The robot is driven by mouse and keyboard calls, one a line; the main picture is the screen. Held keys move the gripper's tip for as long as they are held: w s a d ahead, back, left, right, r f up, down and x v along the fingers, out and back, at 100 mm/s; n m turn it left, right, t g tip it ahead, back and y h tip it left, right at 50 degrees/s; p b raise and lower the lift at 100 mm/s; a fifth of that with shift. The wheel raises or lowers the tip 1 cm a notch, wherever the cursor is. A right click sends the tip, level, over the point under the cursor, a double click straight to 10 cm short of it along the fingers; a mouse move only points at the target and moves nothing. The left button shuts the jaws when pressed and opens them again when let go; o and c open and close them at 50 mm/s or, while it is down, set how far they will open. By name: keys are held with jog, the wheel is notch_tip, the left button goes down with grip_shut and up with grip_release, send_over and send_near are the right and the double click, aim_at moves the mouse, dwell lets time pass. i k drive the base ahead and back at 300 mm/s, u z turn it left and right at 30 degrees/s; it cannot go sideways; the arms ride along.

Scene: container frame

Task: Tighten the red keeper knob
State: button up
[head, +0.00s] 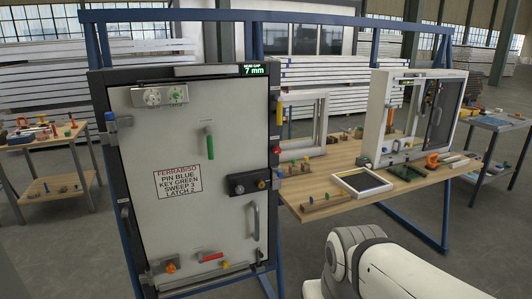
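A grey door panel (160,130) stands in a dark frame (103,110) at the left centre, and it looks shut. A small red knob (276,150) sits on the right edge of the frame, above the black latch block (245,183); it looks like the keeper knob. How tight it is cannot be told at this size. A display (254,70) at the frame's top right reads 7 mm. My white arm shows at the bottom right, apart from the door. My gripper is out of view.
The door carries a green handle (209,142), a grey pull handle (256,222) and a red handle (210,257). A wooden workbench (325,206) with a small window frame and loose parts stands to the right. Carts stand at both sides. Floor shows between door and arm.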

aim_at(277, 151)
jog(key=u, duration=0.05)
jog(key=i, duration=0.9)
jog(key=z, duration=0.1)
